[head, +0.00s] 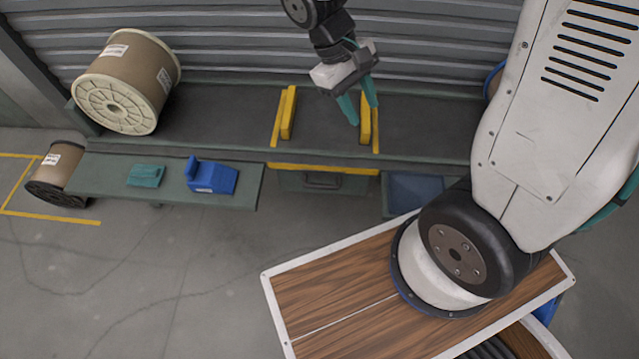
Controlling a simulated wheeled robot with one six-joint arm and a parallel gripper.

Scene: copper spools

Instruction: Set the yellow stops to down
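Two yellow stops stand on the dark bench top, the left stop (288,113) and the right stop (365,127). Each is a narrow block that looks raised above the bench, beside a thin yellow strip. My gripper (363,113) comes down from the top with its two teal fingers apart and nothing seen between them higher up. Its fingertips appear over the upper part of the right stop, one on each side of it in the picture. Part of that stop is hidden by the fingers. I cannot tell whether they touch it. The left stop is clear of my gripper.
A large brown spool (140,75) lies on its side at the bench's left end. A smaller spool (58,170) is on the floor. A lower green shelf (110,175) holds a teal item (147,175) and a blue tool (212,177). A ribbed shutter (220,40) closes the back.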

